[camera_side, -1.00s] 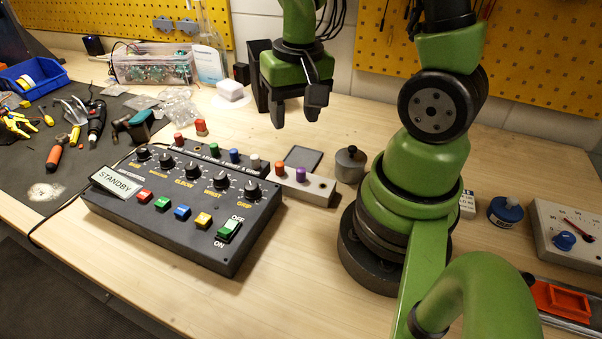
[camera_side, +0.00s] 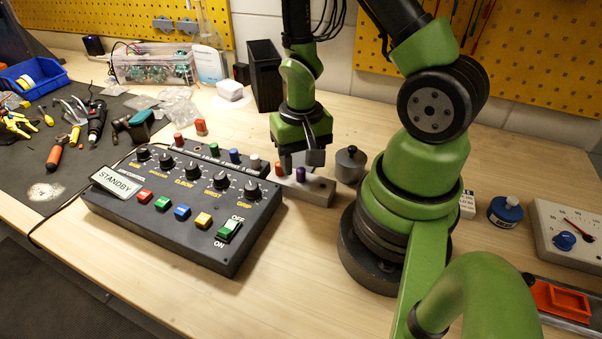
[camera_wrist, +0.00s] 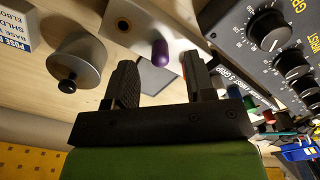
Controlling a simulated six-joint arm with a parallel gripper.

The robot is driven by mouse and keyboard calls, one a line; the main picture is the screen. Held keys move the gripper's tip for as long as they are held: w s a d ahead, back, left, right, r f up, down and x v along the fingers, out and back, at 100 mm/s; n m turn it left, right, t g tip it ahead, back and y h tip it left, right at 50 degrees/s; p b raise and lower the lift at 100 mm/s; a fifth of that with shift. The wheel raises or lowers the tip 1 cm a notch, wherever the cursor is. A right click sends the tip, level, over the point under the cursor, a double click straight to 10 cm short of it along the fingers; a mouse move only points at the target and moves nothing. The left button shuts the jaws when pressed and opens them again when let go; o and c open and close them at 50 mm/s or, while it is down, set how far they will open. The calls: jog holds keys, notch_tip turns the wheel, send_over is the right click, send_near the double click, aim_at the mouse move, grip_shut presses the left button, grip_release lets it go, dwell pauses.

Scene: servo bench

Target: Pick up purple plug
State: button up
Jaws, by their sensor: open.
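The purple plug (camera_side: 301,174) stands upright in a grey block (camera_side: 318,193) at the right end of the row of plugs. In the wrist view the purple plug (camera_wrist: 161,53) shows beyond and between the two jaw tips. My gripper (camera_side: 301,163) hangs over the block, close behind the plug, with its jaws apart and nothing between them that I can make out. In the wrist view my gripper (camera_wrist: 160,72) is open, the plug lying just ahead of its gap. Whether a jaw touches the plug I cannot tell.
An orange plug (camera_side: 279,168) stands close left of the purple one. A grey knobbed cylinder (camera_side: 350,165) stands right of the block. The control box (camera_side: 180,205) lies to the left and front. A black bin (camera_side: 264,75) stands behind.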

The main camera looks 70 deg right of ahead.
aim_at(301, 176)
jog(key=shift+f, duration=1.25)
grip_shut()
jog(key=shift+r, duration=0.1)
